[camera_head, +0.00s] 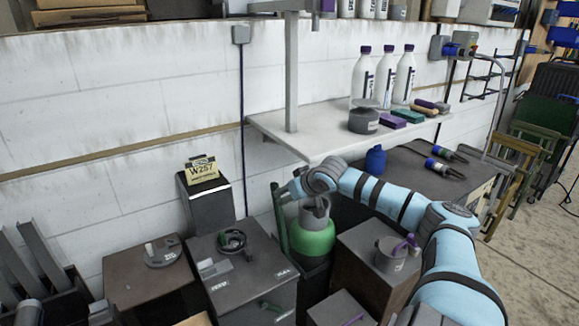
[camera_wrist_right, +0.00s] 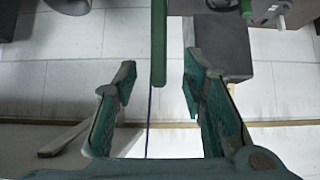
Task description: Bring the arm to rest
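My right arm, light blue with dark bands, comes in from the lower right of the head view and reaches left below the shelf. Its gripper (camera_head: 286,192) is beside the top of a green gas cylinder (camera_head: 312,238), partly hidden by the grey wrist. In the right wrist view the two green-padded fingers of the gripper (camera_wrist_right: 158,82) stand wide apart with nothing gripped. A green bar (camera_wrist_right: 159,40) shows in the gap, touching neither finger in that picture. My left gripper is in no view.
A white shelf (camera_head: 272,130) with bottles and a grey tub (camera_head: 363,121) is above the arm. A grey box (camera_head: 240,262) with a handwheel (camera_head: 232,241) and a dark cabinet (camera_head: 207,203) under a W257 sign stand left. A grey mug (camera_head: 390,254) stands on a box right.

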